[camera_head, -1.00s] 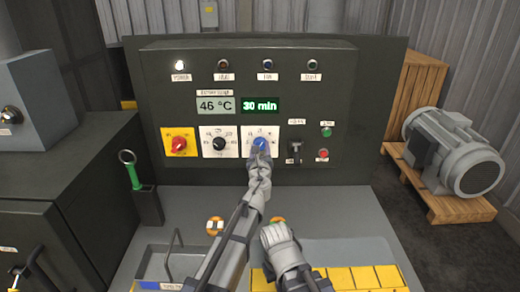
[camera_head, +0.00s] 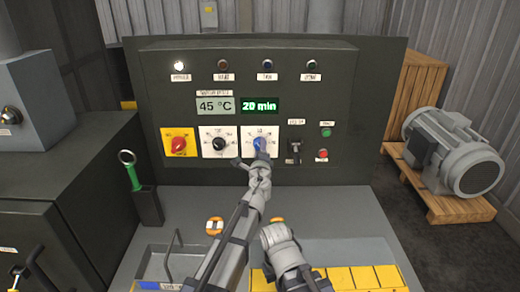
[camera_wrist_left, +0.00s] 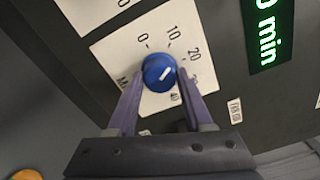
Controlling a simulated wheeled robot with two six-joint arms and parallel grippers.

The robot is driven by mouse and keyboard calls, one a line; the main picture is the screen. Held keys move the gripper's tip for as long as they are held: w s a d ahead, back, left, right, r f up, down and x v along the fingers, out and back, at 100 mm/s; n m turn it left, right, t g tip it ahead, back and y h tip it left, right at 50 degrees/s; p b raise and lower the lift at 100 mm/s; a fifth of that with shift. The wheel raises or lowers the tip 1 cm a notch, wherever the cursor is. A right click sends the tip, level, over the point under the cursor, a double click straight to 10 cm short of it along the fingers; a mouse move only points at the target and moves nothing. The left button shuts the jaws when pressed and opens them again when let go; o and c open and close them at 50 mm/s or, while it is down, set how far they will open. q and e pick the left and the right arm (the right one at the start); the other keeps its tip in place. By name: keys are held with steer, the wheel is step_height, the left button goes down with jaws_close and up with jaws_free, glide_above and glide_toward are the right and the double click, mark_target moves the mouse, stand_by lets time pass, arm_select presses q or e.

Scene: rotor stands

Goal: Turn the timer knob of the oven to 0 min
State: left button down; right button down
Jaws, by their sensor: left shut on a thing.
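The blue timer knob (camera_head: 259,143) sits on a white dial plate on the oven's control panel (camera_head: 345,100). My left gripper (camera_head: 259,150) is shut on it. In the left wrist view, the two fingers of my left gripper (camera_wrist_left: 161,77) flank the blue knob (camera_wrist_left: 159,71). Its white pointer line aims at about the 20 mark. The 0 and 10 marks show; the 30 mark is partly hidden by a finger. The green timer display (camera_head: 259,106) reads 20 min. My right gripper (camera_head: 274,236) hangs low in front of the panel; its jaws are not clear.
A black knob (camera_head: 219,144) and a red knob (camera_head: 179,144) are left of the timer knob. A black switch (camera_head: 294,147) and green and red buttons are to its right. The grey display (camera_head: 215,106) reads 45 °C. A green-handled tool (camera_head: 132,175) stands in a holder at left.

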arm_select(q)
steer(key=n, duration=1.1)
steer(key=shift+n, duration=0.4)
stand_by(0.4)
steer(key=shift+c, duration=1.5)
jaws_free()
steer(key=shift+s, duration=0.1)
steer(key=s, duration=0.7)
steer(key=shift+s, duration=0.3)
